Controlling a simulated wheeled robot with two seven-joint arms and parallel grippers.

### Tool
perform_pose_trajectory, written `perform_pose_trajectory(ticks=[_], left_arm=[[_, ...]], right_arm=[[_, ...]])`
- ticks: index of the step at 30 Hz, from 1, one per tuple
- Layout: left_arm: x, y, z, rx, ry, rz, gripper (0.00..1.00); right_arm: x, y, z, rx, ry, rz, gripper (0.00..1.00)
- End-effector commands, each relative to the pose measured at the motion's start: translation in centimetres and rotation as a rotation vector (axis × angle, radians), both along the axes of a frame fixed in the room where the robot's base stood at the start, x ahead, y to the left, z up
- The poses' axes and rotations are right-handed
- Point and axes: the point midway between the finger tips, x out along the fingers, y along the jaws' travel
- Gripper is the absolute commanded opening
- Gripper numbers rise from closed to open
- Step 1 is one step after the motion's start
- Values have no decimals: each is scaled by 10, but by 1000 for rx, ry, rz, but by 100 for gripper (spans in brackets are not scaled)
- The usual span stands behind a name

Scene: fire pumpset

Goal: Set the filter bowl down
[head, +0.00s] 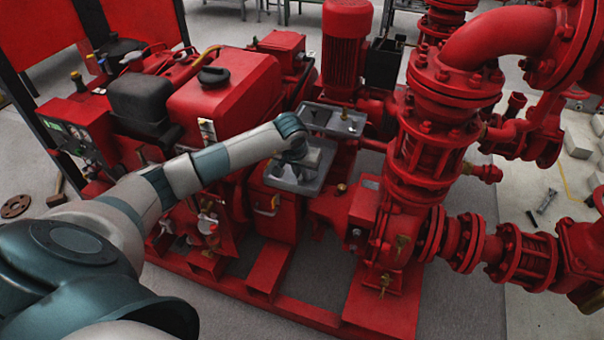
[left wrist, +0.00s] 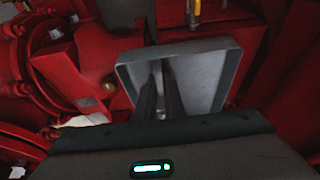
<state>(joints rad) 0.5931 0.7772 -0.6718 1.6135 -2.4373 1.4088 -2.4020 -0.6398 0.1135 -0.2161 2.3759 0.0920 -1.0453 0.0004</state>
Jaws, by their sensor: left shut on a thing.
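My left gripper (head: 298,158) points down over a grey metal tray (head: 308,184) on the red pumpset. In the left wrist view the two dark fingers (left wrist: 161,95) are close together in front of the tray (left wrist: 212,80). The left gripper is shut on the filter bowl, which is mostly hidden; only a small pale bit shows between the fingers. I cannot tell whether the bowl touches the tray floor. My right gripper is not in view.
A second grey tray (head: 338,121) with a small brass piece lies just behind. A red tank (head: 228,95) stands to the left, and red pipework (head: 430,150) with flanges to the right. Small tools (head: 547,201) lie on the floor at right.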

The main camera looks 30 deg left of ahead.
Motion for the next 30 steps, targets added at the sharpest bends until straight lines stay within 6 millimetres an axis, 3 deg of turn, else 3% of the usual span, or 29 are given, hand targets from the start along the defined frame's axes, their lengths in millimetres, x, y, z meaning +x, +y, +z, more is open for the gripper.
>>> perform_pose_trajectory(ticks=[7,9,10,23,30], left_arm=[[0,0,-2,0,-1,0,0],[0,0,-2,0,0,0,23],[0,0,-2,0,0,0,28],[0,0,1,0,0,0,28],[-7,-1,25,3,-4,-2,28]], right_arm=[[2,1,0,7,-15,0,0],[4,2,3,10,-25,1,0],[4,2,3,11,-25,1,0],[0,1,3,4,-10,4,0],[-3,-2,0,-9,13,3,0]])
